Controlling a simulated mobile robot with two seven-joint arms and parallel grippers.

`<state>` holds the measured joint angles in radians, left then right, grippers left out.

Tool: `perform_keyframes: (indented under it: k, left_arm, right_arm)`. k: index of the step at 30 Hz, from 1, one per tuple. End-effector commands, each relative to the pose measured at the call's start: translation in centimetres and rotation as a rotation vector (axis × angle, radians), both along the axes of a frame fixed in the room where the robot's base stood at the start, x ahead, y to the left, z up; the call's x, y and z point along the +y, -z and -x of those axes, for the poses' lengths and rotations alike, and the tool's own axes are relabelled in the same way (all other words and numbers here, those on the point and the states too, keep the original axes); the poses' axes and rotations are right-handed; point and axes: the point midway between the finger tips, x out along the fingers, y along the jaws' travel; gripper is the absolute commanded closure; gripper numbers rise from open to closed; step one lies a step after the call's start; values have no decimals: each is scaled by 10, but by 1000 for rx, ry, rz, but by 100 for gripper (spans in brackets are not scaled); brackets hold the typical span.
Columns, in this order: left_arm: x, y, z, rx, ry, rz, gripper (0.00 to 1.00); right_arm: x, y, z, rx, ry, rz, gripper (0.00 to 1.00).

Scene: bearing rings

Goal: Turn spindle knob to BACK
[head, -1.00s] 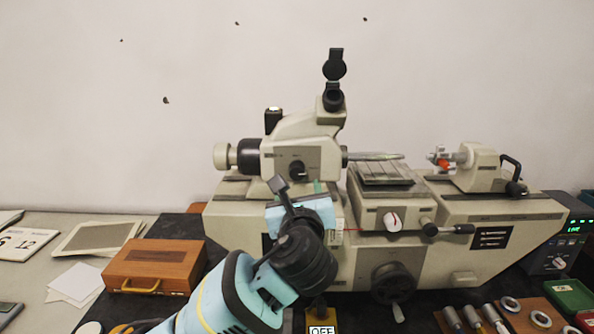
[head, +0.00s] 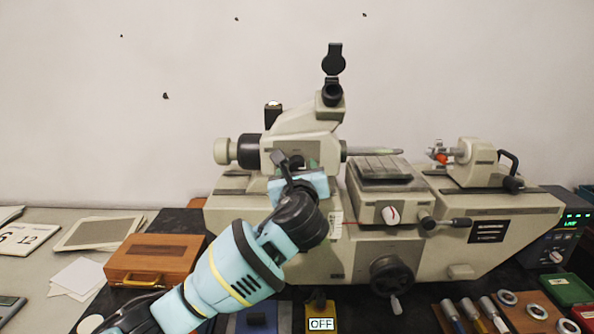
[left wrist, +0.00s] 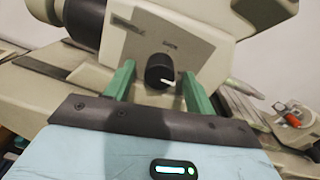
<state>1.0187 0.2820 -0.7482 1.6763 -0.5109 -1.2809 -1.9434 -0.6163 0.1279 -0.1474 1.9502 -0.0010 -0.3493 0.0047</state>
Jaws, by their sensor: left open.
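The spindle knob (left wrist: 160,71) is a round black knob with a white pointer mark. It sits on the grey front plate of the machine's headstock (head: 270,160). In the left wrist view its mark points to the lower right. My left gripper (left wrist: 158,78) is open, its two green fingers reaching toward the plate, one on each side of the knob, with gaps between. I cannot tell whether the fingertips touch the plate. In the head view my left gripper (head: 303,168) partly covers the knob. My right gripper is not in view.
The eyepiece column (head: 330,105) rises above the headstock. A second knob with a red mark (head: 391,214) and a handwheel (head: 391,276) are to the right. A wooden case (head: 152,260) stands at left, and a tray with metal rings (head: 500,310) lies at lower right.

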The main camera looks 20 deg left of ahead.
Motion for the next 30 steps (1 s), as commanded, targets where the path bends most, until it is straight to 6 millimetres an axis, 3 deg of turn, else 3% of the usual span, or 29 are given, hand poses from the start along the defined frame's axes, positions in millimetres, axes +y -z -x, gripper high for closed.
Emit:
perform_keyframes:
  k: [5,15,30]
  left_arm:
    - [0,0,0,0,0,0,45]
    - [0,0,0,0,0,0,90]
    - [0,1,0,-38,0,136,90]
  right_arm:
    - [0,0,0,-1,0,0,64]
    - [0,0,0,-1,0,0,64]
    - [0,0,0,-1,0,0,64]
